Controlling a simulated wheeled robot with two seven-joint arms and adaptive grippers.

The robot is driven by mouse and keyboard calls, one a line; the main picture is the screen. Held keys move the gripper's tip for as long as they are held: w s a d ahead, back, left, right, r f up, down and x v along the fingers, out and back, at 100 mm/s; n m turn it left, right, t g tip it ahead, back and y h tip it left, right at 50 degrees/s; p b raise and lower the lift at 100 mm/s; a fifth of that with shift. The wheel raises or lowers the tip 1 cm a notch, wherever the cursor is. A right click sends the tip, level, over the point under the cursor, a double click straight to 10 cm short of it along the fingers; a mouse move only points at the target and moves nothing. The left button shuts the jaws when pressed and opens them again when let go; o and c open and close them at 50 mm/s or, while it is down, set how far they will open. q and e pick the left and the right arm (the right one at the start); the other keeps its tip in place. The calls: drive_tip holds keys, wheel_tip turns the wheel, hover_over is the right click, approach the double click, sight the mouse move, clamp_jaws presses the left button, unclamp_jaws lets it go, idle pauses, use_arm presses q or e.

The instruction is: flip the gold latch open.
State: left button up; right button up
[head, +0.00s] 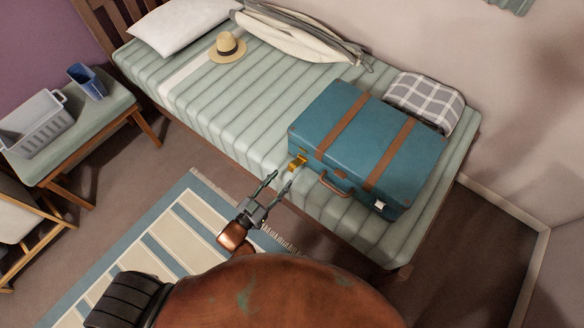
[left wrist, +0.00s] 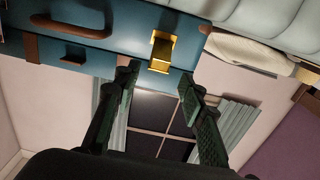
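A closed blue suitcase (head: 345,137) with brown straps lies flat on the bed. The gold latch (head: 297,163) is on its front side, at the left end. The gold latch also shows in the left wrist view (left wrist: 161,51), above the gap between the fingers. A silver latch (head: 379,206) is near the right end of the same side. My left gripper (head: 281,183) is open and empty, with its fingertips just in front of the gold latch; I cannot tell if they touch it. My right gripper is not in view.
The brown handle (head: 337,187) sits between the latches. The striped bed (head: 215,105) holds a straw hat (head: 228,47), a pillow (head: 184,22), a garment bag (head: 300,36) and a plaid cushion (head: 425,98). A bench (head: 99,120) with a grey basket (head: 36,124) stands left.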

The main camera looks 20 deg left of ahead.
sight(290, 170)
use_arm(q)
drive_tip(key=b+x, duration=0.1)
drive_tip(key=x, duration=0.4)
drive_tip(key=shift+w+d+f, duration=0.1)
drive_tip(key=shift+w, duration=0.1)
drive_tip(key=shift+w+d, duration=0.2)
drive_tip(key=shift+w, duration=0.4)
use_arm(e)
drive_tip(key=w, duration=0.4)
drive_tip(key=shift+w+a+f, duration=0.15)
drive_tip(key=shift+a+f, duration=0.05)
use_arm(q)
drive_tip(key=shift+c, duration=0.4)
drive_tip(key=c, duration=0.3)
clamp_jaws()
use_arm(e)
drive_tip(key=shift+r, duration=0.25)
